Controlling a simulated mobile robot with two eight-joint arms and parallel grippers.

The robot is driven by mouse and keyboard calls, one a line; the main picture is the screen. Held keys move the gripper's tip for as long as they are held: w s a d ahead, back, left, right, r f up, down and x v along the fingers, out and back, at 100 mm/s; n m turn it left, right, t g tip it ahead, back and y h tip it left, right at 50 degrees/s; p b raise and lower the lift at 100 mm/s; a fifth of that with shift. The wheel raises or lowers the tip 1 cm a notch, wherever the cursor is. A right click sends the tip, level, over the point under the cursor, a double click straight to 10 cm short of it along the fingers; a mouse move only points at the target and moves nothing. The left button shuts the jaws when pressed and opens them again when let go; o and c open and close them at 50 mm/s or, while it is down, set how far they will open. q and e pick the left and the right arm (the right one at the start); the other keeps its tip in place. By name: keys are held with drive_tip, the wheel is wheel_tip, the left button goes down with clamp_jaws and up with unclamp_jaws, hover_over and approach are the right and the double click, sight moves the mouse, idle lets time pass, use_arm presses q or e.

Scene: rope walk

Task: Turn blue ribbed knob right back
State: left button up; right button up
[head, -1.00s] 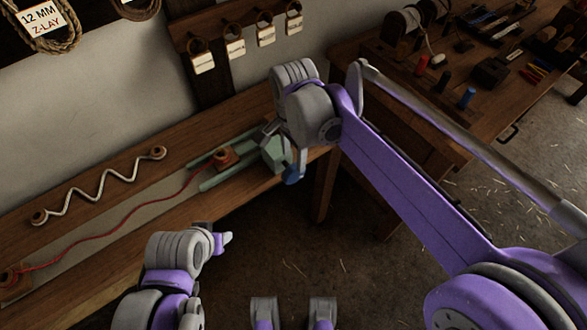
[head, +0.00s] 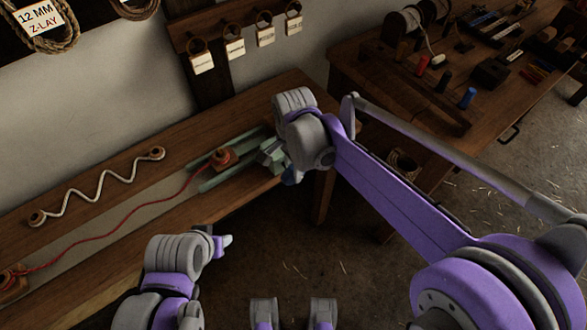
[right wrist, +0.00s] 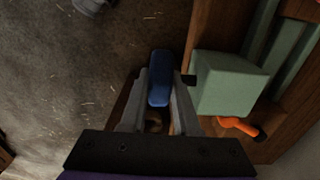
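The blue knob (right wrist: 160,78) shows in the right wrist view as a rounded bar beside a pale green box (right wrist: 228,84). Its ribs are too small to make out. My right gripper (right wrist: 161,88) has one finger on each side of the knob, close against it, and looks shut on it. In the head view a little of the blue knob (head: 289,176) shows below my right gripper (head: 281,165), whose wrist hides part of the green box (head: 268,152). My left gripper (head: 226,241) is low in the head view, away from the bench; its opening is unclear.
Pale green rails (head: 215,180) and a red cord (head: 110,238) lie along the wooden bench (head: 110,290). An orange handle-like piece (right wrist: 238,127) is near the box. A workbench with tools (head: 440,110) stands at the right. Floor (head: 300,260) is open in front.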

clamp_jaws()
drive_tip(key=shift+s+a+t+h, duration=0.15)
drive_tip(key=shift+a+t+h, duration=0.1)
drive_tip(key=shift+t+h, duration=0.7)
drive_tip(key=shift+s+a+f+t+h, duration=0.1)
drive_tip(key=shift+t+h, duration=0.45)
drive_tip(key=shift+h, duration=0.4)
drive_tip(key=shift+a+f+t+h, duration=0.1)
drive_tip(key=shift+t+h, duration=0.4)
drive_tip(key=shift+h, duration=0.4)
drive_tip(key=o, duration=0.8)
unclamp_jaws()
drive_tip(key=shift+c, duration=0.2)
